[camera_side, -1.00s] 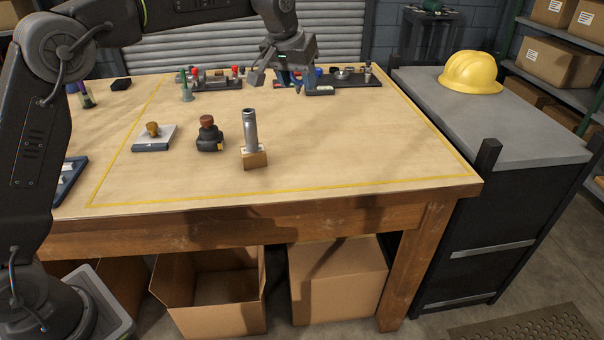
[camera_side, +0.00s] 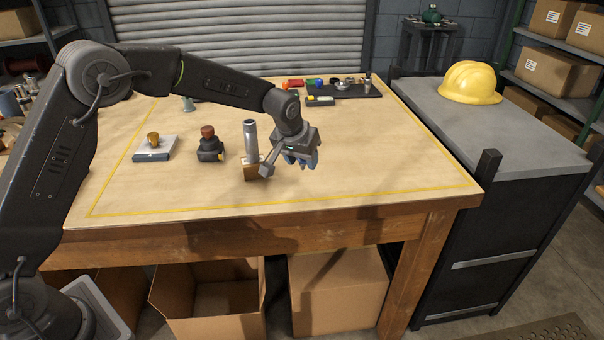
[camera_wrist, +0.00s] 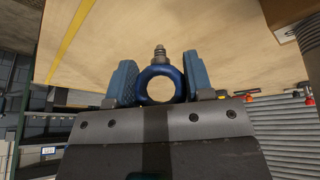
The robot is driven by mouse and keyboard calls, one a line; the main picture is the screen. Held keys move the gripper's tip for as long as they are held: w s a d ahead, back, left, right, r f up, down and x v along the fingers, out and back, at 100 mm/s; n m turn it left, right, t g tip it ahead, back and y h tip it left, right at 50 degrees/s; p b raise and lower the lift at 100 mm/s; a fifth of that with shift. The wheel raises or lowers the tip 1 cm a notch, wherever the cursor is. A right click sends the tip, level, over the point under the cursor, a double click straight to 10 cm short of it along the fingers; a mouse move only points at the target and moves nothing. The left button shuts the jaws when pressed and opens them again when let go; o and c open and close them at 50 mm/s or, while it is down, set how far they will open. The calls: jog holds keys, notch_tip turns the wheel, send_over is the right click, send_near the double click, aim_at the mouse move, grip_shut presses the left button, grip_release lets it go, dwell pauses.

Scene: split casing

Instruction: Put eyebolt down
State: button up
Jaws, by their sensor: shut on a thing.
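My gripper (camera_side: 302,162) is over the right half of the table, to the right of the wooden block with the grey cylinder. In the wrist view the blue ring of the eyebolt (camera_wrist: 160,71) sits between the two blue fingers of my gripper (camera_wrist: 160,84), which are shut on it. The eyebolt's metal shank (camera_wrist: 159,52) points away from the gripper toward the wooden tabletop. In the side view the eyebolt cannot be told apart from the blue fingers. Whether its tip touches the table is not clear.
The grey cylinder (camera_side: 250,140) stands upright in the wooden block (camera_side: 251,172), close to my gripper. A dark stamp-like tool (camera_side: 209,150) and a grey pad with a brown knob (camera_side: 155,153) stand further left. A dark tray (camera_side: 350,91) with small parts lies behind. The table's front right is clear.

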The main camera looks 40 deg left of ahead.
jog(key=shift+f, duration=2.1)
jog(key=shift+f, duration=0.15)
jog(key=o, duration=1)
